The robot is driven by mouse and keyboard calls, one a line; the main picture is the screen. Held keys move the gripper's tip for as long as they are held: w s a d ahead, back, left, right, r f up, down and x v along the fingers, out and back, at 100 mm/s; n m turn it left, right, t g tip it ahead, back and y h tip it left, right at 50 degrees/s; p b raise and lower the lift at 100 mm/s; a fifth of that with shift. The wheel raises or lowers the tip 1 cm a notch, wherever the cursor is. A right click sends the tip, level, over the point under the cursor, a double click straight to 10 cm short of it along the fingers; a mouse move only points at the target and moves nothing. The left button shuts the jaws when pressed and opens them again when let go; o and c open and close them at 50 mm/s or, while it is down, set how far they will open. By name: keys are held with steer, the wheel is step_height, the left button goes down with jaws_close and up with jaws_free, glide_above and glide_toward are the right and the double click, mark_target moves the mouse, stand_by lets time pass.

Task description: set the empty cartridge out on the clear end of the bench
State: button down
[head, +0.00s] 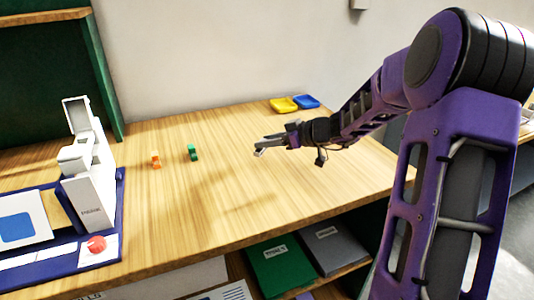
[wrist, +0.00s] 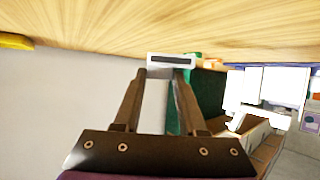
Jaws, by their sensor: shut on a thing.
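My gripper (head: 262,146) is above the wooden bench (head: 230,215), right of its middle. In the wrist view its two fingers (wrist: 158,78) are shut on a small pale grey piece with a dark slot (wrist: 171,57), which looks like the empty cartridge. In the head view only a small pale bit of it (head: 259,152) shows at the fingertips. A small orange cartridge (head: 155,160) and a small green cartridge (head: 192,152) stand apart on the bench, left of my gripper.
A white device (head: 92,185) with its lid up stands on a navy base (head: 62,262) at the left, with a red knob (head: 96,244). A yellow tray (head: 284,105) and a blue tray (head: 306,101) sit at the back edge. The bench's right front is bare.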

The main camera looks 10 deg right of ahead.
mark_target(268, 164)
steer(key=shift+f, duration=2)
steer(key=shift+f, duration=0.1)
steer(key=shift+c, duration=2.2)
jaws_free()
steer(key=shift+r, duration=0.2)
steer(key=v, duration=1.2)
steer(key=shift+s+f, duration=0.1)
steer(key=shift+s, duration=0.05)
